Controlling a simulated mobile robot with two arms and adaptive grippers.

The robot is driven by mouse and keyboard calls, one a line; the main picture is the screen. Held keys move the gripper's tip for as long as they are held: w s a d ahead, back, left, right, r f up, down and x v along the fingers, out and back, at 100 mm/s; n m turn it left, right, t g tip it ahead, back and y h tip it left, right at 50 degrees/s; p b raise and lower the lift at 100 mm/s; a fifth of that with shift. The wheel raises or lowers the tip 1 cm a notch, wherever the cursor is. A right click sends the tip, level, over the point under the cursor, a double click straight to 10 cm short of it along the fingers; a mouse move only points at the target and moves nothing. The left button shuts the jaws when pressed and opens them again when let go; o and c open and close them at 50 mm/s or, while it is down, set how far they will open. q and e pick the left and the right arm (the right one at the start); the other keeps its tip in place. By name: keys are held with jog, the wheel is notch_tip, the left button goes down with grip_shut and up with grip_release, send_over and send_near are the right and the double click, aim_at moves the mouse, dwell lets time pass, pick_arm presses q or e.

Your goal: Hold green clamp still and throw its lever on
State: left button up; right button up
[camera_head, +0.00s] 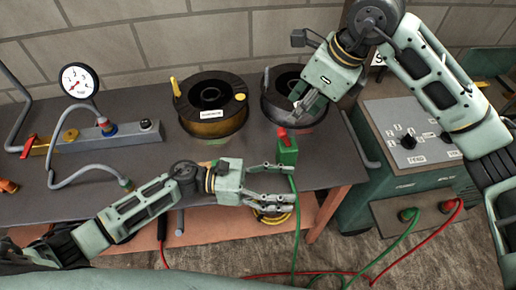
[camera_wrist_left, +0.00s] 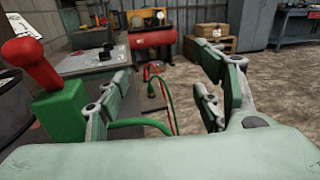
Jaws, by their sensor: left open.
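The green clamp (camera_head: 287,150) stands at the front right edge of the dark bench, with its red lever (camera_head: 282,133) sticking up from the top. In the left wrist view the clamp (camera_wrist_left: 62,115) is at the left, its red lever (camera_wrist_left: 28,62) raised and tilted. My left gripper (camera_head: 290,182) is open and empty, just in front of the clamp. In the left wrist view, the clamp is outside the jaws (camera_wrist_left: 165,95), beside the left finger. My right gripper (camera_head: 309,106) hangs above the clamp, before the grey spool; its finger gap is unclear.
A black spool with yellow wire (camera_head: 212,105) and a grey spool (camera_head: 275,92) stand on the bench (camera_head: 100,165). A pressure gauge (camera_head: 78,80) and pipe are at the left. A green machine with a dial panel (camera_head: 415,130) stands right. Green and red cables cross the floor.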

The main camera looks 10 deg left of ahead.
aim_at(278, 151)
pick_arm(q)
jog(key=w+a+y, duration=0.1)
jog(key=w+a, duration=0.1)
jog(key=w, duration=0.1)
jog(key=w+a+t+y, duration=0.1)
jog(key=w+a, duration=0.1)
jog(key=w, duration=0.1)
jog(key=w+a+t+y, duration=0.1)
jog(key=w+a, duration=0.2)
jog(key=shift+w+a+f+n+y, duration=0.1)
jog(key=shift+f+n+y, duration=0.1)
jog(key=shift+n+y, duration=0.2)
jog(key=shift+w+a+f+n+t, duration=0.1)
jog(key=shift+w+f+n+t, duration=0.2)
jog(key=shift+n, duration=0.1)
jog(key=shift+w+f+n, duration=0.2)
jog(key=shift+w+n, duration=0.05)
jog(key=shift+n, duration=0.05)
jog(key=x, duration=0.7)
jog(key=shift+w+d+f, duration=0.1)
jog(key=shift+w+d, duration=0.05)
jog(key=shift+d, duration=0.05)
jog(key=shift+c, duration=0.5)
